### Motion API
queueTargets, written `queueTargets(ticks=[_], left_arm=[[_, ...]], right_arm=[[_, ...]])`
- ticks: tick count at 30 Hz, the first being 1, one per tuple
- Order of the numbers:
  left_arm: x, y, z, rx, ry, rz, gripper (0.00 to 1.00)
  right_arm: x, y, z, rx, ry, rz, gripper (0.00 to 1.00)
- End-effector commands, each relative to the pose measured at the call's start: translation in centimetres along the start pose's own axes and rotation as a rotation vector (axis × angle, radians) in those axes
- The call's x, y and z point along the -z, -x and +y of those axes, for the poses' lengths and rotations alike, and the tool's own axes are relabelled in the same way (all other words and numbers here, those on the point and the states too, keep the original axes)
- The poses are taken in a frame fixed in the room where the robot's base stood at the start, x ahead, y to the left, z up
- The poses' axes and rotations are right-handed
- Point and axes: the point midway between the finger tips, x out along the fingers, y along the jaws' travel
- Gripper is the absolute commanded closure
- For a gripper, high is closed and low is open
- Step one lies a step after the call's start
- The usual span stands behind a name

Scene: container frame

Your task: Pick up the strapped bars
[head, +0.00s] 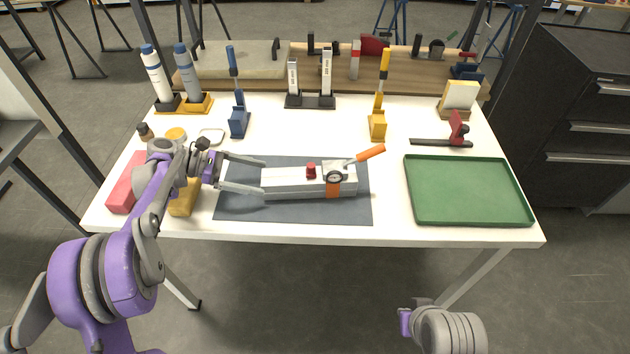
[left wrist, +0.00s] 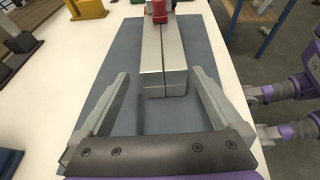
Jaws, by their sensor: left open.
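The strapped bars (head: 284,183) are pale grey and lie lengthwise on a dark grey mat (head: 245,213). They carry a red knob, a round gauge, an orange strap (head: 333,189) and an orange-handled lever (head: 370,152). My left gripper (head: 264,177) is open and empty at the bars' left end. In the left wrist view, the open fingers (left wrist: 160,74) show on either side of the bars' near end (left wrist: 165,75), with visible gaps. I cannot tell how high the fingertips are above the mat. Part of my right arm shows, but its gripper does not.
A green tray (head: 409,196) lies at the right. Red (head: 127,183) and yellow (head: 184,198) blocks lie near my left arm. Upright tools, including blue (head: 238,122) and yellow (head: 377,127) ones, and two bottles stand at the back. White tabletop is bare between mat and tray.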

Motion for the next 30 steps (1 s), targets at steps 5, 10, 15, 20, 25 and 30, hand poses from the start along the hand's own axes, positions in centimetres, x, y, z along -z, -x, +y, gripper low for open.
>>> queueTargets(ticks=[5, 10, 15, 20, 25, 30], left_arm=[[0.0, -3.1, -0.1, 0.003, -0.002, -0.001, 0.00], [-0.1, -4.3, -0.1, 0.001, -0.001, 0.000, 0.00], [-0.4, -6.4, -0.5, 0.003, -0.002, -0.001, 0.00], [-0.5, -8.7, -0.6, 0.002, -0.002, 0.000, 0.00], [-0.4, -9.1, -0.5, 0.000, -0.001, 0.000, 0.00], [-0.5, -9.1, -0.5, 0.000, -0.001, 0.000, 0.14]], right_arm=[[-0.1, -0.2, 0.0, 0.000, 0.000, -0.001, 1.00], [-0.1, -0.3, 0.0, 0.000, 0.000, -0.001, 1.00], [-0.2, -0.4, 0.0, 0.000, 0.000, -0.001, 1.00], [-0.2, -0.5, 0.0, 0.000, 0.000, -0.002, 1.00], [-0.2, -0.5, 0.0, 0.000, 0.000, -0.002, 1.00], [-0.2, -0.5, 0.0, 0.000, 0.000, -0.002, 1.00]])
